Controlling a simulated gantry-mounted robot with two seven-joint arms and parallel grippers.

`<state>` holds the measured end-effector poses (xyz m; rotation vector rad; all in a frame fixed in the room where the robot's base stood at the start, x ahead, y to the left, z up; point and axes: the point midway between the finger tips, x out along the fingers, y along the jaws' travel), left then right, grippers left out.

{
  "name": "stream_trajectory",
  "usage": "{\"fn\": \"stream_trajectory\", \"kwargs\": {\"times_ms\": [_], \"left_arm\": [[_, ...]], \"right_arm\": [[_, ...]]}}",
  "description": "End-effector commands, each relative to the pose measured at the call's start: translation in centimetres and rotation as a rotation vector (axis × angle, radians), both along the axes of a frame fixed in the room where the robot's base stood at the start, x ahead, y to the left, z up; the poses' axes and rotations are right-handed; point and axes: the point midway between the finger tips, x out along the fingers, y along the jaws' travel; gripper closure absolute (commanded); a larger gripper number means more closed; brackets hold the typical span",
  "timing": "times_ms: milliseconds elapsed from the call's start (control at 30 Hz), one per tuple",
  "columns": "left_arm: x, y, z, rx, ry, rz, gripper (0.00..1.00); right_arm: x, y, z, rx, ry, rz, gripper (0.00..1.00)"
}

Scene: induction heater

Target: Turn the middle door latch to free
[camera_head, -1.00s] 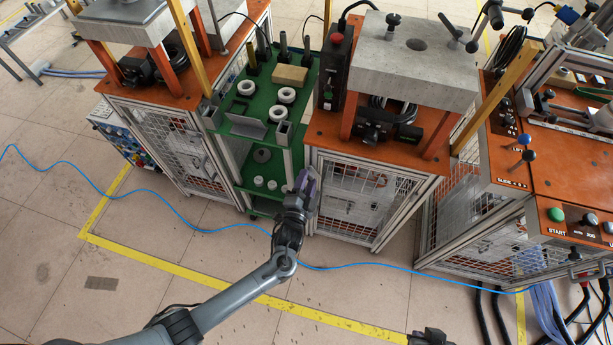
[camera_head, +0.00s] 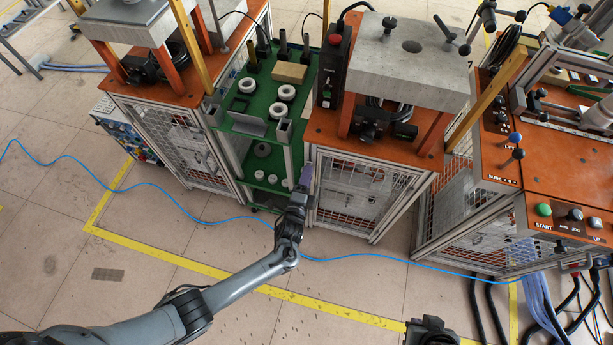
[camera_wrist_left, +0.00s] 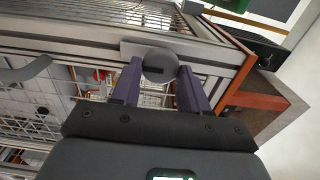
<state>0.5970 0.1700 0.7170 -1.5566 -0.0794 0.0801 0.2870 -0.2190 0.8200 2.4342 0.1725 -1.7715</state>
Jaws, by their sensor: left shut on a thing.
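The middle door (camera_head: 348,195) is a wire-mesh door in a metal frame, below the orange top of the middle cabinet. Its latch (camera_wrist_left: 158,66) is a round grey knob with a dark slot at the frame, seen in the left wrist view. My left gripper (camera_head: 305,178) is at the upper left corner of this door. In the left wrist view its purple fingers (camera_wrist_left: 160,72) stand on either side of the knob, shut on it. The gripper hides the latch in the head view. A dark part of my right arm, perhaps its gripper (camera_head: 430,331), shows at the bottom edge; its jaws are unclear.
A green shelf (camera_head: 245,133) with white rings stands left of the middle cabinet. A control panel with buttons (camera_head: 575,216) is at the right. A blue hose (camera_head: 380,256) crosses the floor in front. The floor before the cabinets is otherwise clear.

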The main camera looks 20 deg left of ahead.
Motion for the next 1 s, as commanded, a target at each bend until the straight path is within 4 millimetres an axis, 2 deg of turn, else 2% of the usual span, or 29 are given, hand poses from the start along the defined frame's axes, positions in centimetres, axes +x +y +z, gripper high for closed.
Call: {"fn": "stream_trajectory", "kwargs": {"times_ms": [333,367,500,833,1000], "left_arm": [[0.0,0.0,0.0,0.004,0.000,0.000,0.86],[0.0,0.0,0.0,0.004,0.000,0.000,0.54],[0.0,0.0,0.0,0.003,0.000,0.000,0.33],[-0.1,0.0,0.0,0.003,0.001,0.000,0.32],[-1.5,-0.1,0.0,0.002,0.002,-0.001,0.32]], "right_arm": [[0.0,0.0,0.0,0.000,0.000,0.000,1.00],[0.0,0.0,0.0,0.000,0.000,0.000,1.00],[0.0,0.0,0.0,0.000,0.000,0.000,1.00],[0.0,0.0,0.1,0.001,0.000,-0.001,1.00],[0.0,0.0,0.6,0.001,0.000,-0.001,1.00]]}}
